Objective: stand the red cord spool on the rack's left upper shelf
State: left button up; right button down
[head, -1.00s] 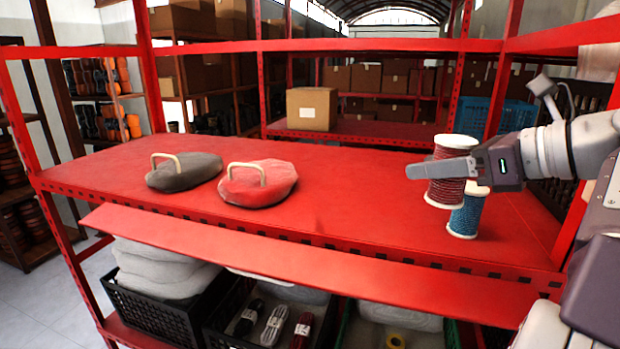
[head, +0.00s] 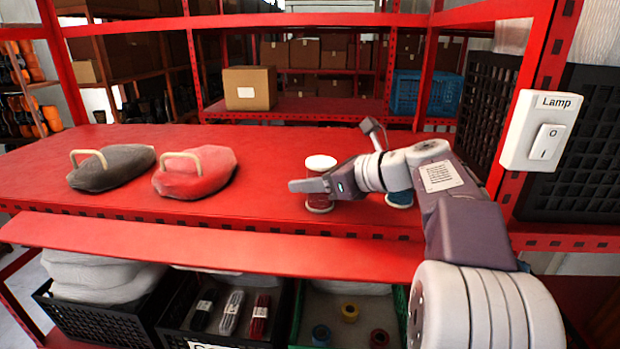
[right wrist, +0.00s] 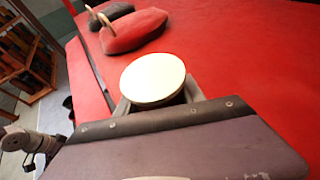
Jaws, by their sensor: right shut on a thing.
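The red cord spool (head: 320,163) has white end discs and stands upright in my right gripper (head: 312,186). The gripper is shut around its middle, over the red shelf (head: 262,208). One finger crosses the front of the spool and hides most of the cord; the other is hidden. The right wrist view shows the spool's white top (right wrist: 153,78) between the jaws. I cannot tell whether its base touches the shelf. A blue spool (head: 400,198) stands to the right, mostly behind my right arm.
A grey bag (head: 112,172) and a red bag (head: 195,175) with handles lie left of the spool. The shelf between them and the spool is clear. Red posts rise behind. A lamp switch (head: 540,130) is at right. Crates stand below.

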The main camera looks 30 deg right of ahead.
jog(key=shift+w+f, duration=0.1)
jog(key=shift+w, duration=0.3)
jog(key=c, duration=0.7)
grip_release()
jog(key=shift+s+a, duration=0.1)
jog(key=shift+s+r, duration=0.2)
jog(key=shift+s, duration=0.25)
jog(key=shift+s+d, duration=0.2)
jog(key=shift+d, duration=0.1)
jog(key=b+v, duration=0.2)
jog(key=v, duration=0.9)
pick_arm(q)
notch_tip(320, 180, down, 2)
jog(key=shift+w+f, duration=0.15)
jog(key=shift+f, duration=0.05)
pick_arm(e)
jog(key=shift+s+r, duration=0.1)
pick_arm(q)
jog(key=shift+a, duration=0.1)
